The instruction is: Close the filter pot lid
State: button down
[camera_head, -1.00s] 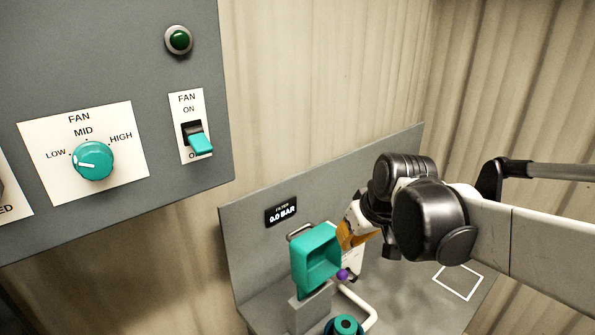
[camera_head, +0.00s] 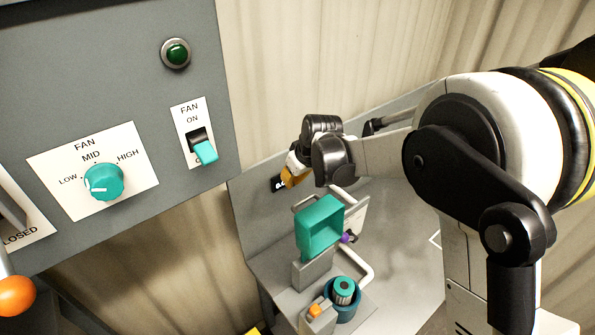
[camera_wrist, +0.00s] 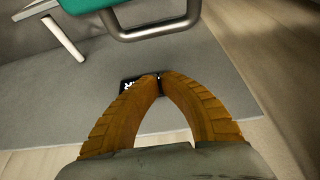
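The filter pot lid appears to be the hollow teal box-shaped part (camera_head: 320,226), standing up with its open side facing the head camera, above a grey block (camera_head: 313,270). A grey loop handle (camera_head: 300,204) is at its back. In the wrist view the handle (camera_wrist: 150,33) crosses the top, with a teal edge (camera_wrist: 85,4) beside it. My gripper (camera_head: 287,181) is above and behind the lid, close to the back panel and apart from the handle. In the wrist view its orange fingers (camera_wrist: 160,78) meet at the tips with nothing between them.
The filter display (camera_head: 277,184) on the back panel is partly hidden by my gripper. A white pipe (camera_head: 364,268), a purple knob (camera_head: 348,237) and a teal-capped round part (camera_head: 343,291) are near the lid. A grey panel with fan controls (camera_head: 120,100) stands at left.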

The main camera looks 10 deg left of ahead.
jog(key=s+d, duration=0.1)
jog(key=s+d+f+p, duration=0.1)
jog(key=shift+s+d, duration=0.3)
jog(key=shift+d, duration=0.05)
jog(key=shift+s+d, duration=0.1)
jog(key=shift+d, duration=0.1)
